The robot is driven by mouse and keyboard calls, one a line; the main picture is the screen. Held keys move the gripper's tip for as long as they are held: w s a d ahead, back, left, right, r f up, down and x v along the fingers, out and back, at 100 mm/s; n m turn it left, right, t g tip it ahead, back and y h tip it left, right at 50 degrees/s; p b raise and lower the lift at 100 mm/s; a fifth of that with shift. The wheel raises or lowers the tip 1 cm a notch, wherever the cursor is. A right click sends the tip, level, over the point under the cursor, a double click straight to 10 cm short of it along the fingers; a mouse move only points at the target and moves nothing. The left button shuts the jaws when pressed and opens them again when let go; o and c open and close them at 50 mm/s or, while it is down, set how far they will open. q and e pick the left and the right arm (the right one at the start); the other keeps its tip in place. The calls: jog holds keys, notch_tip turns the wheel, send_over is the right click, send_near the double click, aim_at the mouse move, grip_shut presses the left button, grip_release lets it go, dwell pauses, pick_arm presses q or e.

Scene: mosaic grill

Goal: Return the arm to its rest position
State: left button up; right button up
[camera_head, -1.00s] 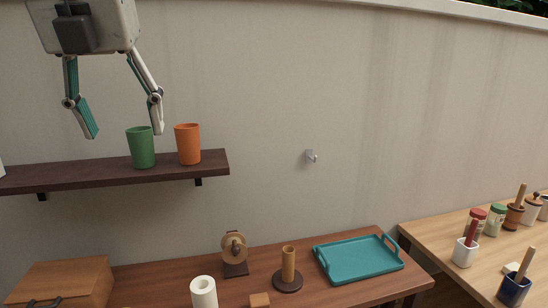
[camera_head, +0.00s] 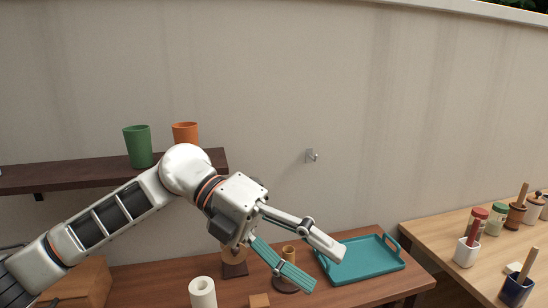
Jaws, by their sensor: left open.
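My left gripper (camera_head: 328,268) is open and empty. Its arm comes in from the left and reaches across the front of the shelf, with the fingers pointing down to the right. The fingers show in front of the teal tray (camera_head: 378,262) and a dark round-based stand with a wooden post (camera_head: 290,253). One finger partly hides the stand and the other covers the tray's left edge. I cannot tell how far above the table the fingers are. My right gripper is not in view.
A dark wall shelf (camera_head: 70,176) holds a green cup (camera_head: 138,147) and an orange cup (camera_head: 185,133), partly hidden by my arm. A white roll (camera_head: 202,292) and a small wooden block (camera_head: 259,300) stand on the table. A wooden box (camera_head: 88,283) is at left. A side table (camera_head: 440,240) holds jars.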

pick_arm(q)
jog(key=w+f+n+t+h, duration=0.1)
jog(key=w+n+t+h, duration=0.7)
jog(key=n+h, duration=0.4)
jog(key=w+a+f+n+t+y, duration=0.3)
jog(key=a+f+n+t+y, duration=0.3)
jog(key=f+n+t, duration=0.3)
jog(key=w+a+f+n+t+y, duration=0.2)
jog(key=a+f+n+t+y, duration=0.45)
jog(key=f+n, duration=0.4)
jog(key=s+a+f+n+g+y, duration=0.1)
jog(key=s+a+f+n+y, duration=0.3)
jog(key=f, duration=0.6)
jog(key=s+a+f+n+g+y, duration=0.1)
jog(key=s+a+f+g+y, duration=0.25)
jog(key=f, duration=0.65)
jog(key=s+a+f+n+g+y, duration=0.2)
jog(key=s+a+f, duration=0.5)
jog(key=s+f, duration=0.5)
jog(key=shift+s+a+g, duration=0.3)
jog(key=shift+s+g, duration=0.1)
jog(key=shift+s, duration=0.05)
